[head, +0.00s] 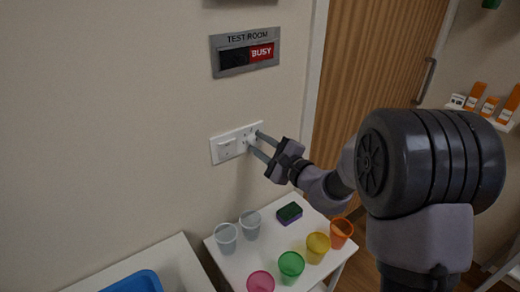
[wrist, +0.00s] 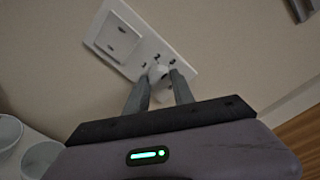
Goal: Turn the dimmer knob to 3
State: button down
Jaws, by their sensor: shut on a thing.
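The dimmer knob (wrist: 158,73) is a small white knob on the right part of a white wall plate (wrist: 107,55). Small dark marks surround it; I cannot read their numbers or the knob's setting. My gripper (wrist: 160,84) has its two grey fingers on either side of the knob and is shut on it. In the head view my gripper (head: 254,142) reaches the right half of the plate (head: 217,152), and the fingers hide most of the knob. A square white switch (head: 227,149) sits on the left half of the plate.
A sign (head: 232,59) reading "TEST ROOM" and "BUSY" hangs above the plate. Below, a white table (head: 265,245) holds several coloured cups and a sponge (head: 289,213). A blue tray (head: 135,282) is at lower left. A wooden door (head: 375,60) stands to the right.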

dwell(0.5)
jog(key=c, duration=1.1)
grip_release()
jog(key=p+v, duration=0.1)
jog(key=v, duration=1.6)
jog(key=shift+s+d+p, duration=0.1)
jog(key=shift+s+p, duration=0.15)
jog(key=shift+p, duration=0.05)
